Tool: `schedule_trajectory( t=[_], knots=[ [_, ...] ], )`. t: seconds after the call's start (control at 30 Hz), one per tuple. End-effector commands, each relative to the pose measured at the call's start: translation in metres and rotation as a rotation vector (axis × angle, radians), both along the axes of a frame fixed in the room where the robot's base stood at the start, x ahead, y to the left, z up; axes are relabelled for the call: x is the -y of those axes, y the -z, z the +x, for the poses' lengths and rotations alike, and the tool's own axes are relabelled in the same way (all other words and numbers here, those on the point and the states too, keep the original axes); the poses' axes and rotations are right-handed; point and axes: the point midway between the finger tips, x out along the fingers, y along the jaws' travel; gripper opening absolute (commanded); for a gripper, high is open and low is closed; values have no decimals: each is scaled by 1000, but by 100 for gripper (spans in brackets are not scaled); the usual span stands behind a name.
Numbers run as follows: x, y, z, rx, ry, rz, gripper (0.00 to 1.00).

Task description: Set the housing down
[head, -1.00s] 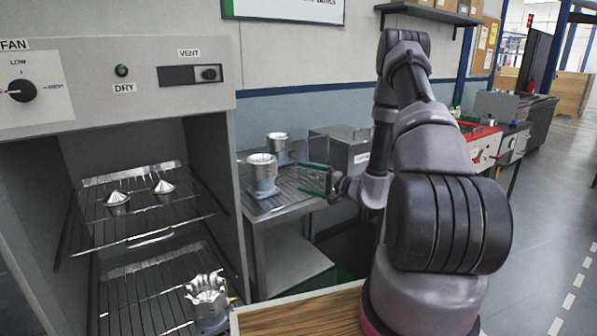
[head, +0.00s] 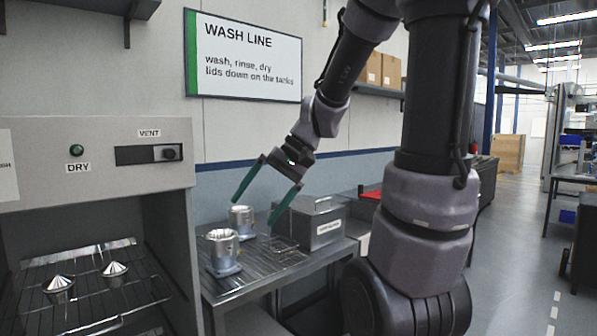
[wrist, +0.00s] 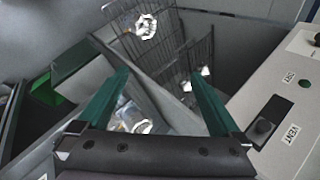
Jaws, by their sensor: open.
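Two silvery, blue-grey machined housings stand upright on the steel table in the head view. The nearer housing (head: 222,252) is at the table's left front, and the farther housing (head: 241,222) is behind it. My gripper (head: 255,208) is open and empty, its green fingers spread and pointing down above the table, apart from both housings. The open fingers also show in the wrist view (wrist: 160,73), with nothing held between them. Bright round metal parts show beyond them there, too small to identify surely.
The dryer cabinet (head: 90,160) stands at left, with two metal cones (head: 58,285) on its wire rack (head: 85,308). A lidded metal box (head: 316,222) is on the table (head: 262,278), right of the housings. A shelf holds boxes above.

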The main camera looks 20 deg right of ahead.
Motion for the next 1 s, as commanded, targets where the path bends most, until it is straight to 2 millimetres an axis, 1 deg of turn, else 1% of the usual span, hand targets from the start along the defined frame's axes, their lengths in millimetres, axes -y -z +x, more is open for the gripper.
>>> schedule_trajectory(
  t=[0.03,0.2,0.3,0.4,0.57,1.0],
  knots=[
    [6,-11,-12,42,19,-65,100],
    [32,-39,-41,181,141,-246,100],
    [46,-54,-53,265,213,-309,100],
    [56,-66,-60,332,269,-342,100],
    [63,-75,-66,380,314,-362,100],
    [64,-75,-66,382,319,-362,100]
  ],
)
